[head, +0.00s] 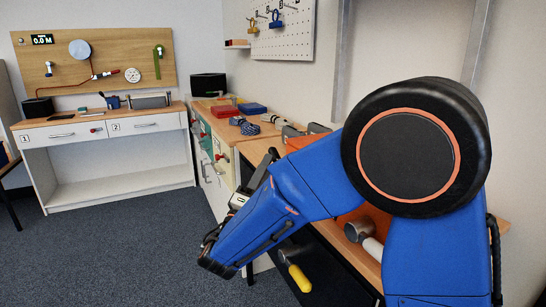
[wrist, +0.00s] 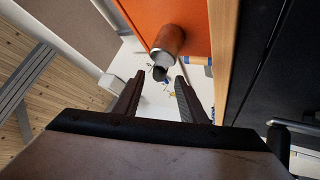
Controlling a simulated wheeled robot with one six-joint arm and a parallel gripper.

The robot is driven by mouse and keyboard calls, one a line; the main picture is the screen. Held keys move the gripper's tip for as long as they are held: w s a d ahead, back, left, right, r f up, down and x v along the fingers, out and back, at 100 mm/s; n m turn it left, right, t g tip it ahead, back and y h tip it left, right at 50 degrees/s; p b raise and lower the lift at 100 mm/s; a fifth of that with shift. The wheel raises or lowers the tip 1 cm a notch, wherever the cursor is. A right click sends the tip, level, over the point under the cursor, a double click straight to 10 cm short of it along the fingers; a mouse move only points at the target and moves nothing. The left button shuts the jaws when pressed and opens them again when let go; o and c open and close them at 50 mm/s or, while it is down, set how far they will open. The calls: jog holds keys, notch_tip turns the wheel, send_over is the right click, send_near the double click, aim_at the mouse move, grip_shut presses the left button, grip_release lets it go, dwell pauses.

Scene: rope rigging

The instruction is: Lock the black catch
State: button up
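I cannot pick out the black catch with certainty in either view. My gripper (wrist: 159,80) is open in the wrist view, with two dark fingers apart and nothing held between them. In the head view my gripper (head: 268,160) is partly hidden by my blue arm, beside the front of the right-hand bench. Beyond the fingertips in the wrist view is a brownish cylinder (wrist: 170,40) with a pale end and a dark tip, against an orange surface (wrist: 195,15). The fingers do not visibly touch it.
The right-hand bench (head: 258,148) carries blue rope (head: 246,127) and a red box (head: 222,111). A mallet with a yellow handle (head: 299,278) is near my arm. A drawer table (head: 98,122) stands under a wooden board (head: 120,60). The carpet (head: 110,240) is clear.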

jog(key=v, duration=0.7)
jog(key=shift+f, duration=0.15)
jog(key=shift+s+a, duration=0.1)
jog(key=shift+s, duration=0.05)
